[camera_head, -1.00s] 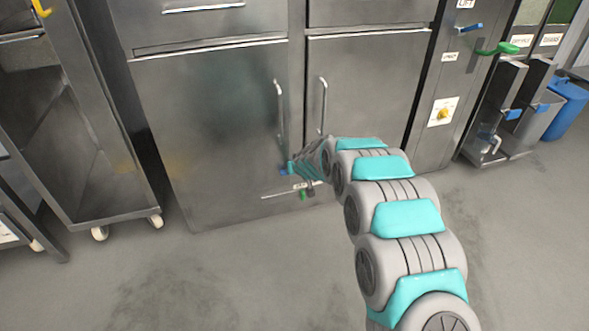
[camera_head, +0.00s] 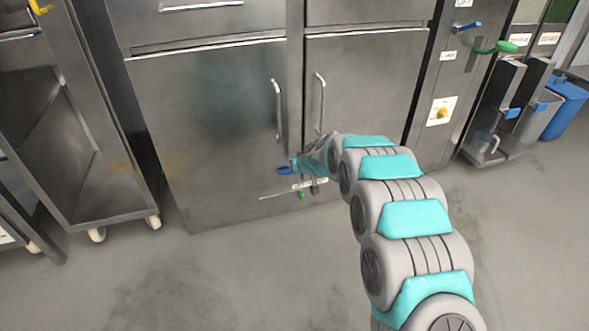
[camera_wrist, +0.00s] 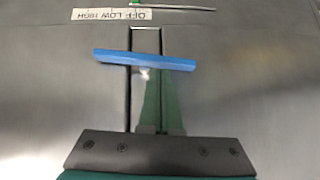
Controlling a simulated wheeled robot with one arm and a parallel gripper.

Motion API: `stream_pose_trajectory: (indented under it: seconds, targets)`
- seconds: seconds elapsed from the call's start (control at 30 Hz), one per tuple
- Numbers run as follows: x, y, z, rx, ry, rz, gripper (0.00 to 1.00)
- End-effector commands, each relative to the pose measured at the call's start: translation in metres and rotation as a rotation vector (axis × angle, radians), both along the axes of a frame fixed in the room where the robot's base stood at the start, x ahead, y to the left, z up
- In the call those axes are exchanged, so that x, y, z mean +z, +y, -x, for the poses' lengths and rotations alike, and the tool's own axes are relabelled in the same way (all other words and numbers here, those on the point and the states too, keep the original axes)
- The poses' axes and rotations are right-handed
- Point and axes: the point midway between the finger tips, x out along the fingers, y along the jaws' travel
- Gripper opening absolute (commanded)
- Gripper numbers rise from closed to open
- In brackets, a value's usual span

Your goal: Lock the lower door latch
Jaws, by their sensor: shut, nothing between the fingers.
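The lower door latch has a blue handle (camera_head: 284,171) low on the steel door, left of my wrist. In the wrist view the blue handle (camera_wrist: 145,60) is a bar lying nearly crosswise, slightly tilted, over a narrow upright slot (camera_wrist: 145,40). My gripper (camera_wrist: 152,76) is shut and empty, its green fingers reaching up the picture to just below the bar; I cannot tell whether they touch it. In the head view my gripper (camera_head: 296,166) is small, at the handle's right end and mostly hidden by my wrist.
Below the latch are an OFF LOW HIGH label (camera_wrist: 113,14), a green knob (camera_head: 301,196) and a thin rod (camera_head: 276,194). Two door handles (camera_head: 279,108) (camera_head: 321,102) stand above. A wheeled rack (camera_head: 100,210) is left; the floor in front is clear.

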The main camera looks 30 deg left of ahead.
Motion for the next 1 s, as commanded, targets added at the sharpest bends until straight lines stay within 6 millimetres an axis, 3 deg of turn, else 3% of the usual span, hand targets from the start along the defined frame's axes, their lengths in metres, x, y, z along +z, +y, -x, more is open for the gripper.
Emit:
stream_pose_trajectory:
  seconds: [0.23, 0.63, 1.0]
  targets:
    - [0.044, -0.014, -0.007, -0.005, -0.004, -0.001, 0.0]
    - [0.082, -0.048, 0.019, -0.002, -0.003, -0.003, 0.0]
    - [0.105, -0.069, 0.033, -0.002, -0.001, -0.001, 0.0]
